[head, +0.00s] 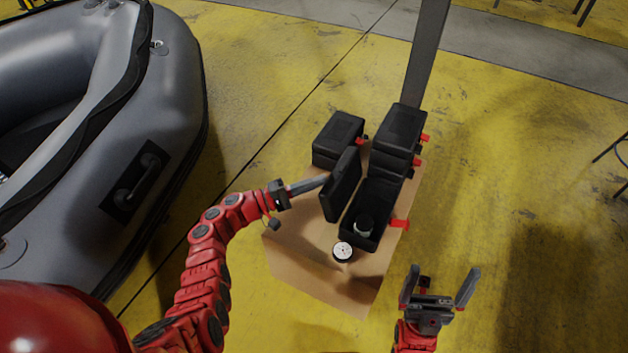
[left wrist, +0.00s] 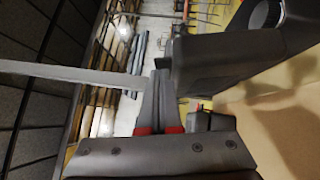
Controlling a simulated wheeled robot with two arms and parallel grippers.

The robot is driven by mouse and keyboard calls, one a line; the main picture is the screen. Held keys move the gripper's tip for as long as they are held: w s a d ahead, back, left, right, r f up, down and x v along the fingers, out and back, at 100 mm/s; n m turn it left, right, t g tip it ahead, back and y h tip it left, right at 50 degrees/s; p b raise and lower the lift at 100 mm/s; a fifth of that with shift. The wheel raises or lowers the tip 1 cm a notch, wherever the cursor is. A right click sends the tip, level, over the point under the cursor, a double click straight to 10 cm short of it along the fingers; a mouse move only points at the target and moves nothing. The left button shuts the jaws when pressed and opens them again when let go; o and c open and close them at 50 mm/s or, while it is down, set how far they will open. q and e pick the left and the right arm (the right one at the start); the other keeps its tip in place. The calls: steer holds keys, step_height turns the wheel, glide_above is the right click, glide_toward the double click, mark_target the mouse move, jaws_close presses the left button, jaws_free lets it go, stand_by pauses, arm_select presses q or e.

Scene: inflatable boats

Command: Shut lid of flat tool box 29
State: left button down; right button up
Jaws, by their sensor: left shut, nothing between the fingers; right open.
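The open flat tool box (head: 370,208) is black with a red latch and sits on a cardboard box. Its lid (head: 341,185) stands raised on the left side of the box. A dark cylindrical item with a pale top (head: 363,225) is inside it. My left gripper (head: 326,179) is shut and empty, its tips at the outer left face of the lid; I cannot tell whether they touch. In the left wrist view the shut fingers (left wrist: 160,80) are beside the dark lid (left wrist: 225,60). My right gripper (head: 440,285) is open and empty, right of the cardboard box.
The cardboard box (head: 325,280) also holds a closed black case (head: 338,138) at the back left, stacked black cases (head: 398,130) at the back right, and a round white-faced item (head: 343,251) in front. A grey inflatable boat (head: 170,90) lies left. A grey post (head: 425,60) stands behind.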

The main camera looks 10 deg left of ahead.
mark_target(335, 197)
arm_select(q)
steer(key=d+r+m+y+p, duration=0.1)
steer(key=p, duration=0.1)
steer(key=s+d+r+m+g+y+p, duration=0.1)
steer(key=d+p, duration=0.1)
steer(key=d+r+m+p, duration=0.1)
steer(key=d+p, duration=0.1)
steer(key=shift+s+d+y, duration=0.15)
steer(key=shift+s+y, duration=0.2)
steer(key=shift+y, duration=0.05)
steer(key=s+d+f+m+y+p, duration=0.2)
steer(key=d+m+y+p, duration=0.15)
steer(key=d+p, duration=0.25)
steer(key=s+d+f+m+y+p, duration=0.1)
steer(key=s+d+m+y+p, duration=0.1)
steer(key=d+y+p, duration=0.3)
steer(key=s+d+f, duration=0.1)
steer(key=d+f, duration=0.3)
steer(key=f, duration=0.3)
steer(key=shift+d+f+m, duration=0.2)
steer(key=shift+f+m, duration=0.1)
steer(key=shift+m, duration=0.05)
steer(key=shift+f, duration=0.1)
